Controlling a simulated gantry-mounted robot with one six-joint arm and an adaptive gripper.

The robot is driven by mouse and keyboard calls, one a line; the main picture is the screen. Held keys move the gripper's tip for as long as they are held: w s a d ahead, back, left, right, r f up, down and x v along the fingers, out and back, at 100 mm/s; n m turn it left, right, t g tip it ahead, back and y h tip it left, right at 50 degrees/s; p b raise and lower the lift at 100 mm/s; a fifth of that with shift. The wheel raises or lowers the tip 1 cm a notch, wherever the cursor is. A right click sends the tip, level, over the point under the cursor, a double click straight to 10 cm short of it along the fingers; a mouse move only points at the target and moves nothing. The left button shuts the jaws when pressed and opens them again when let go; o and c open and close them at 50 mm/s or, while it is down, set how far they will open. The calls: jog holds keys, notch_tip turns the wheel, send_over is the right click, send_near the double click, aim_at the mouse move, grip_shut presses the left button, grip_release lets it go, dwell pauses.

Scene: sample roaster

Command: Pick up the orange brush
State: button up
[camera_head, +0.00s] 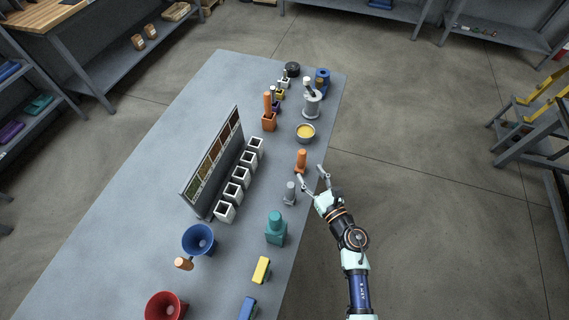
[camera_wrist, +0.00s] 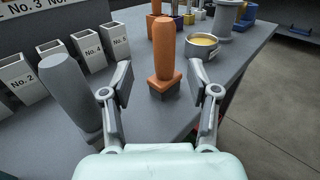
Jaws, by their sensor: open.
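The orange brush (camera_head: 301,159) stands upright on the grey table near its right edge, with a dark base below its orange handle. In the wrist view the brush (camera_wrist: 164,55) is straight ahead, in line with the gap between the fingers and just beyond their tips. My gripper (camera_head: 311,179) is open and empty at the table edge; it also shows in the wrist view (camera_wrist: 159,85). A grey brush-like tool (camera_head: 290,193) stands just left of my gripper, close to the left finger in the wrist view (camera_wrist: 70,92).
A bowl of yellow contents (camera_head: 306,132) stands behind the brush. White numbered bins (camera_head: 237,191) line the sample board (camera_head: 213,165) to the left. A teal object (camera_head: 276,229) and a yellow block (camera_head: 262,270) stand nearer the front.

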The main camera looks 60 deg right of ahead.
aim_at(304, 160)
jog(key=x, duration=0.5)
jog(key=b+x, duration=0.1)
jog(key=x, duration=0.1)
jog(key=shift+d+r, duration=0.35)
grip_shut()
